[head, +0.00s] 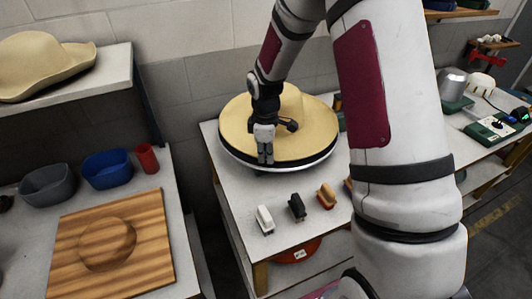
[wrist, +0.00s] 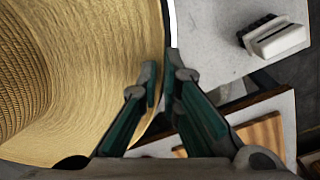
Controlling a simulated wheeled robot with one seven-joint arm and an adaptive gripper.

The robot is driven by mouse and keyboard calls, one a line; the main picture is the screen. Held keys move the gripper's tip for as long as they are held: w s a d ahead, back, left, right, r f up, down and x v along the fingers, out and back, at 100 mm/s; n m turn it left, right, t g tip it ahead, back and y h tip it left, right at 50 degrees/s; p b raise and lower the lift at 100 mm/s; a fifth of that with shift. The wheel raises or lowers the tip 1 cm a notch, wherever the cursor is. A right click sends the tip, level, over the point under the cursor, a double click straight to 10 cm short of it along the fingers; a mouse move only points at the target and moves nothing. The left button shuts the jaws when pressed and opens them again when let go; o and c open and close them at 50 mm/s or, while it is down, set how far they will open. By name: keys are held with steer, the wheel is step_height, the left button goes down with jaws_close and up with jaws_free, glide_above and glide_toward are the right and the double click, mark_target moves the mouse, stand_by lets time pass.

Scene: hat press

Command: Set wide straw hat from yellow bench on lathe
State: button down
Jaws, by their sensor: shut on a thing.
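The wide straw hat (head: 305,120) is pale yellow with a broad brim and lies crown up over a round disc with a white rim (head: 290,168) on the middle table. The disc appears to be the lathe; whether the brim rests fully on it I cannot tell. My gripper (head: 265,158) points down at the near left edge of the brim and is shut on it. In the wrist view my gripper (wrist: 165,82) has one finger on each side of the brim edge, and the hat (wrist: 90,70) fills the left. My wrist hides part of the crown.
Several brushes (head: 297,207) stand on the front of the middle table. Another straw hat (head: 40,65) sits on the left shelf. A wooden board (head: 150,210), a grey bowl (head: 48,185), a blue bowl (head: 108,168) and a red cup (head: 147,158) are on the left table.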

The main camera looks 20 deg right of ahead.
steer(key=shift+f, duration=0.25)
steer(key=c, duration=1.7)
jaws_free()
steer(key=s+a+r+m+t, duration=0.1)
steer(key=s+r+m, duration=0.15)
steer(key=r, duration=0.85)
steer(key=s+a+r+m, duration=0.1)
steer(key=s+r, duration=0.3)
steer(key=r, duration=0.6)
steer(key=s+a+r+m+t, duration=0.1)
steer(key=s+r+m, duration=0.3)
steer(key=s, duration=0.5)
steer(key=s+a+r+m+t, duration=0.2)
steer(key=s+r+m+t, duration=0.1)
steer(key=s, duration=0.7)
steer(key=shift+s+r+m, duration=0.25)
steer(key=shift+r+m, duration=0.25)
steer(key=shift+m, duration=0.05)
